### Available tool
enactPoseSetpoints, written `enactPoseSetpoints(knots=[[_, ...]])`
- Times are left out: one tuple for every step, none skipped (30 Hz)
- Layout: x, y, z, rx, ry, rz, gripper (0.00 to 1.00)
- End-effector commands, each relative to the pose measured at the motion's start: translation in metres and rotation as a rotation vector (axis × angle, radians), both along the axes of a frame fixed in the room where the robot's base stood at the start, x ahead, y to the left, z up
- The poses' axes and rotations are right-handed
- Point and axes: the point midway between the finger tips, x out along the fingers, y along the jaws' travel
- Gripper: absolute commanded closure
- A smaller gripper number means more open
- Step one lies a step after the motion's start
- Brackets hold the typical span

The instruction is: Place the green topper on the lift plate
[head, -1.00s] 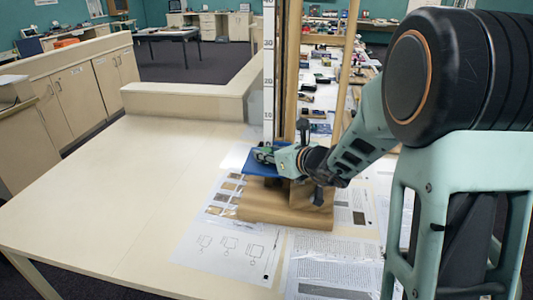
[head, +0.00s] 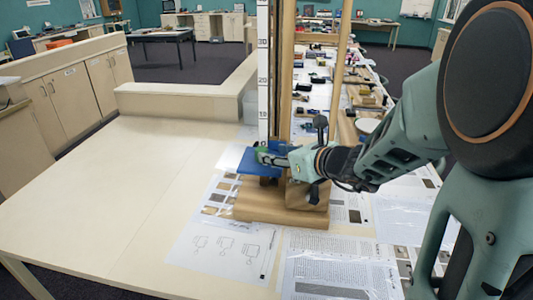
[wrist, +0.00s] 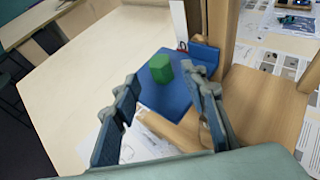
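The green topper (wrist: 159,68) is a small block standing on the blue lift plate (wrist: 166,98), seen in the wrist view. In the head view the topper (head: 261,154) is partly hidden by my fingers, and the blue plate (head: 249,164) shows around it at the wooden stand. My gripper (wrist: 160,76) is open, with one finger on each side of the view and a wide gap between them. The topper shows just past the fingertips, with neither finger seen touching it. In the head view my gripper (head: 268,158) is low over the plate.
A wooden stand base (head: 270,207) with uprights and a white scale strip (head: 263,75) bears the plate. Printed sheets (head: 222,245) lie around it. The table's left part (head: 110,190) is clear. Several small items lie on the table behind.

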Motion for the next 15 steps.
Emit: enactPoseSetpoints(knots=[[-0.007,-0.006,0.005,-0.002,-0.004,-0.002,0.6],[-0.011,-0.008,0.007,-0.001,-0.003,-0.002,0.6],[-0.016,-0.011,0.009,0.0,-0.002,-0.001,0.6],[-0.019,-0.013,0.01,0.0,-0.003,-0.001,0.6],[-0.022,-0.015,0.012,-0.001,-0.003,-0.001,0.6],[-0.025,-0.018,0.014,0.0,-0.002,-0.002,0.6],[-0.028,-0.02,0.015,0.0,-0.001,-0.002,0.6],[-0.03,-0.021,0.015,-0.001,-0.001,-0.001,0.6],[-0.032,-0.022,0.016,-0.001,-0.001,-0.001,0.6],[-0.033,-0.022,0.017,-0.001,-0.002,-0.001,0.6],[-0.034,-0.023,0.018,0.0,-0.001,0.0,0.6],[-0.035,-0.024,0.018,0.0,-0.001,0.001,0.6],[-0.036,-0.024,0.018,0.0,0.0,0.001,0.6],[-0.036,-0.024,0.018,0.0,0.0,0.001,0.6],[-0.037,-0.024,0.018,0.0,0.0,0.001,0.6]])
